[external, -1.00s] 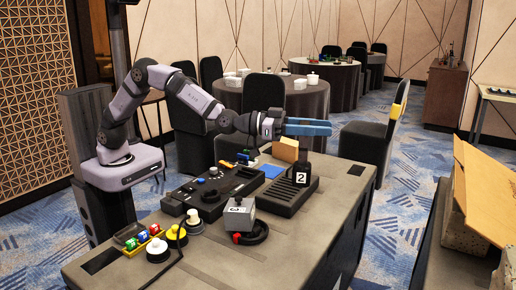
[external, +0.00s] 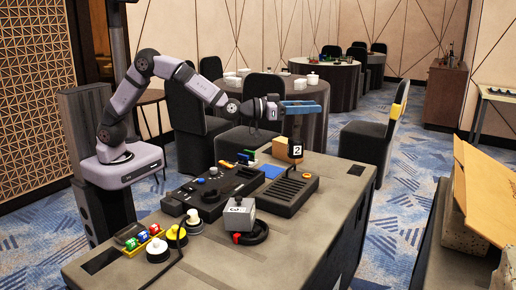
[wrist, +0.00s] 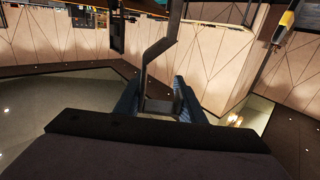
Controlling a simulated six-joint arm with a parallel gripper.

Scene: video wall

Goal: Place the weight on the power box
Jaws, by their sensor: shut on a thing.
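My gripper (external: 302,109), with blue fingers, is shut on the upper part of a dark weight (external: 295,149) with a white "2" label. The weight hangs upright below the fingers, over the back of the table. In the wrist view the blue fingers (wrist: 156,103) close on a dark bar, probably part of the weight. A black slotted box (external: 287,190) lies below the weight, and a long black box with knobs (external: 212,188) lies to its left. I cannot tell which of them is the power box.
A grey block labelled "3" (external: 239,214) stands by a black ring (external: 256,234). A yellow tray (external: 137,241) with coloured cubes and several knobs are at the front left. A tan block (external: 280,147) is behind the weight. The table's right front (external: 305,235) is clear.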

